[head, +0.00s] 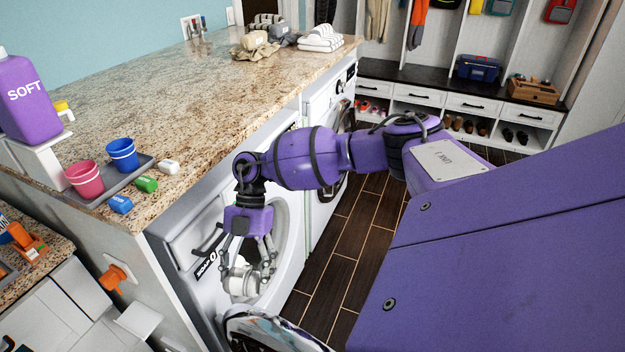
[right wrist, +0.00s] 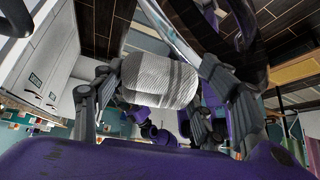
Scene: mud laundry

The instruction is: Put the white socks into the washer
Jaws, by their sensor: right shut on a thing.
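A rolled pair of white socks (head: 241,285) with grey bands is between the fingers of my right gripper (head: 249,274). The roll also shows close up in the right wrist view (right wrist: 158,80), with a finger on each side. My right gripper is shut on it and points down, in front of the near white washer (head: 182,246), below counter height. The washer's round front (head: 291,232) is partly hidden behind my arm and gripper. I cannot tell whether the roll touches the washer. My left gripper is not in view.
A second machine (head: 322,112) stands beyond. Dark floor (head: 352,235) is clear at right.

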